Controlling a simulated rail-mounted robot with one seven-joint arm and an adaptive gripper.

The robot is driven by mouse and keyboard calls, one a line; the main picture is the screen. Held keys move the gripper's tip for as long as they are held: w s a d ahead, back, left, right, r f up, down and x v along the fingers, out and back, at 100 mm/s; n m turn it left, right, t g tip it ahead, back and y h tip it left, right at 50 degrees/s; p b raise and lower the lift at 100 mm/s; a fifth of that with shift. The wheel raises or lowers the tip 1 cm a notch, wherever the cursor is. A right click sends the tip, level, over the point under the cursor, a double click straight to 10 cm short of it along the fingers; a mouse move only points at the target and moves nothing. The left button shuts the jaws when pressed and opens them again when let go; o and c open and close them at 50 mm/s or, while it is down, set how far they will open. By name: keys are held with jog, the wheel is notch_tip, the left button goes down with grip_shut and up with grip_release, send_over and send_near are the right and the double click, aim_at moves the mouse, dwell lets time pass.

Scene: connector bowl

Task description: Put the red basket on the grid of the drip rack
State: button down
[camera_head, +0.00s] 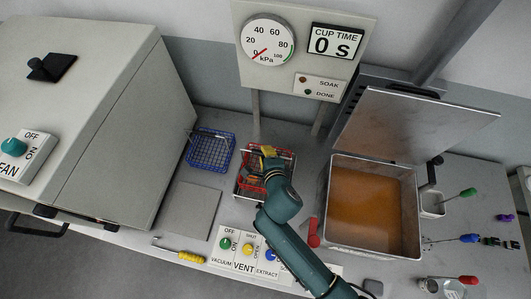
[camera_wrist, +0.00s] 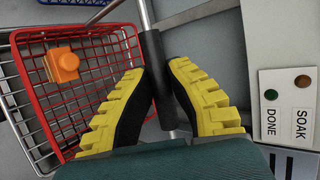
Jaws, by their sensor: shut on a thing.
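The red basket (camera_head: 255,181) is a wire mesh basket with an orange block (camera_wrist: 62,65) inside. It sits at the drip rack (camera_head: 290,164), whose pale wire frame also shows around the basket in the wrist view (camera_wrist: 14,100). The red rim (camera_wrist: 84,30) lies left of my fingers there. My gripper (camera_head: 268,153), with yellow ribbed fingers (camera_wrist: 160,95), is shut on the basket's dark handle (camera_wrist: 158,75), which continues as a metal rod. My gripper covers part of the basket and rack in the head view. Whether the basket's underside touches the grid cannot be told.
A blue wire basket (camera_head: 211,149) stands left of the rack. A tank of orange liquid (camera_head: 372,208) with a raised lid (camera_head: 405,122) stands right. A gauge panel (camera_head: 300,48) rises behind. A large grey chamber (camera_head: 95,110) is at left. A flat grey plate (camera_head: 187,210) lies front left.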

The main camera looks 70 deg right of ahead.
jog(key=c, duration=1.5)
grip_release()
jog(key=shift+f, duration=0.1)
jog(key=o, duration=0.3)
jog(key=shift+r, duration=0.2)
jog(key=b+v, duration=0.1)
jog(key=v, duration=1.1)
